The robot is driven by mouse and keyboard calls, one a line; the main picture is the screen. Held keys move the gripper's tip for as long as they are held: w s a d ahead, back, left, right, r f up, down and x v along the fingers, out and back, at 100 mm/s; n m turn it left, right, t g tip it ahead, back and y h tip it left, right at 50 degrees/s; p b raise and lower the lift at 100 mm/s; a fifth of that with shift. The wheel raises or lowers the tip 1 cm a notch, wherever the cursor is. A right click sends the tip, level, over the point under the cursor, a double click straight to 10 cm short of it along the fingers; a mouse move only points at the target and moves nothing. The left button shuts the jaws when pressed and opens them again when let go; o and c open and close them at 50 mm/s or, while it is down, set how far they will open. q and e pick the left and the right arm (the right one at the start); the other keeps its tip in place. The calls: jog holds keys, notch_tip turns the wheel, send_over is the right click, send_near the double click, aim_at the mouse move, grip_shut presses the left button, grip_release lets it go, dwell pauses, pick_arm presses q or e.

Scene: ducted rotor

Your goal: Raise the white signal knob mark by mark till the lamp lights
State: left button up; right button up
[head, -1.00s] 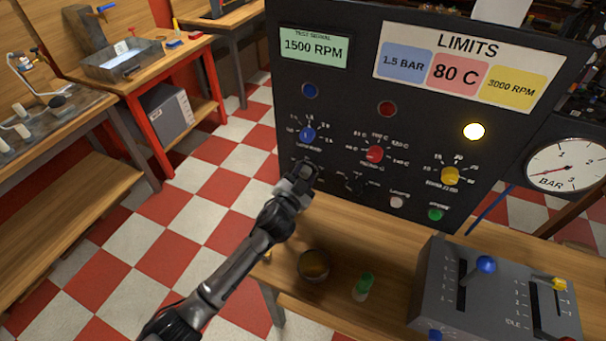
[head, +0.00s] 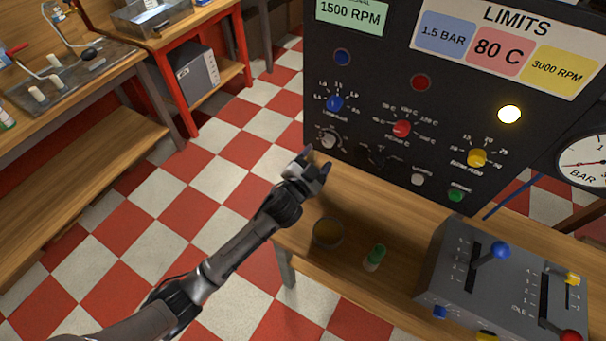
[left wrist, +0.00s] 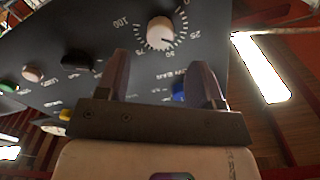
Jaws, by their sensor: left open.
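The white signal knob (head: 327,140) is at the lower left of the dark panel (head: 400,185), with a ring of marks around it. It also shows in the left wrist view, as a white knob (left wrist: 160,33) with marks numbered 25, 50, 75 and 100. My left gripper (head: 316,164) is just below and in front of the knob, open and apart from it. In the left wrist view its two fingers (left wrist: 163,78) are spread, with the knob beyond the gap. The yellow lamp (head: 509,114) is lit; the blue lamp (head: 342,57) and red lamp (head: 421,82) look dark. The display (head: 349,12) reads 1500 RPM.
Blue (head: 334,103), red (head: 401,129) and yellow (head: 477,158) dials sit close above and right. A black knob (head: 378,158), white button (head: 418,179) and green button (head: 456,195) are lower. A lever box (head: 440,265) stands on the bench at right.

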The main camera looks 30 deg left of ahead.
pick_arm(q)
jog(key=s, duration=0.7)
jog(key=shift+s+a+p, duration=0.2)
jog(key=shift+s+p, duration=0.1)
jog(key=shift+p, duration=0.05)
jog(key=s+f+n+g, duration=0.2)
jog(key=s+f+g, duration=0.25)
jog(key=s, duration=0.65)
jog(key=s+a+f+n+g, duration=0.1)
jog(key=s+f+g, duration=0.35)
jog(key=s, duration=0.65)
jog(key=s+f+n+g, duration=0.2)
jog(key=s+f+g, duration=0.3)
jog(key=s, duration=0.6)
notch_tip(320, 180, up, 35)
jog(key=p, duration=3.4)
jog(key=shift+w+a+f+y, duration=0.15)
jog(key=shift+w+a+y, duration=0.1)
jog(key=shift+y, duration=0.15)
